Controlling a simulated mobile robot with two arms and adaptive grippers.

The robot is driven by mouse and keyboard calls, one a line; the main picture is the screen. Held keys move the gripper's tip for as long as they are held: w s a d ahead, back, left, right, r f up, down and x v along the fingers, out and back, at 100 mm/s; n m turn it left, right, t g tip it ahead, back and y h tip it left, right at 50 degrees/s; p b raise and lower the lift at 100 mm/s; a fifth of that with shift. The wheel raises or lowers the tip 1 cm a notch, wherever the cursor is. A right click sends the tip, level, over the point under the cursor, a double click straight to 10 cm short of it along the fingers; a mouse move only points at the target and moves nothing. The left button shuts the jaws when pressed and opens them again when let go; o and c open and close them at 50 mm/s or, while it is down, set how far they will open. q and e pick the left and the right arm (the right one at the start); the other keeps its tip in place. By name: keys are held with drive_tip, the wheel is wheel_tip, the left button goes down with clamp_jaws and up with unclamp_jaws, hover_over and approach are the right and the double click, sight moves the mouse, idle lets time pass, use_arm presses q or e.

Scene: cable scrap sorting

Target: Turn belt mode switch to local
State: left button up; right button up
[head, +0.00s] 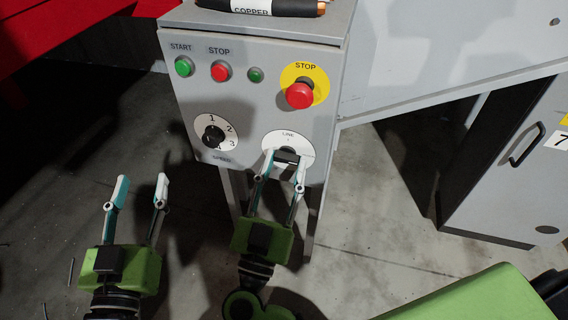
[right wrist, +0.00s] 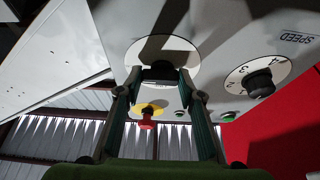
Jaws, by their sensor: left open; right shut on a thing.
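The belt mode switch is a black knob (head: 287,156) on a white round plate (head: 272,139) marked LINE at the lower right of the grey control panel (head: 250,110). My right gripper (head: 284,163) is shut on this knob. The right wrist view also shows the knob (right wrist: 161,74) between the two fingertips. The gripper hides the lower part of the plate, so any lower label and the knob's exact setting cannot be read. My left gripper (head: 141,184) is open and empty, to the left of the panel and apart from it.
The panel also carries a speed dial (head: 213,136), a green start button (head: 184,67), a red stop button (head: 221,71) and a red emergency stop (head: 299,95) on yellow. A black cable piece (head: 270,7) lies on top. A grey cabinet (head: 500,170) stands right.

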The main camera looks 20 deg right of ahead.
idle(0.3)
drive_tip(key=o, duration=1.1)
drive_tip(key=v, duration=1.2)
drive_tip(key=shift+a, duration=0.1)
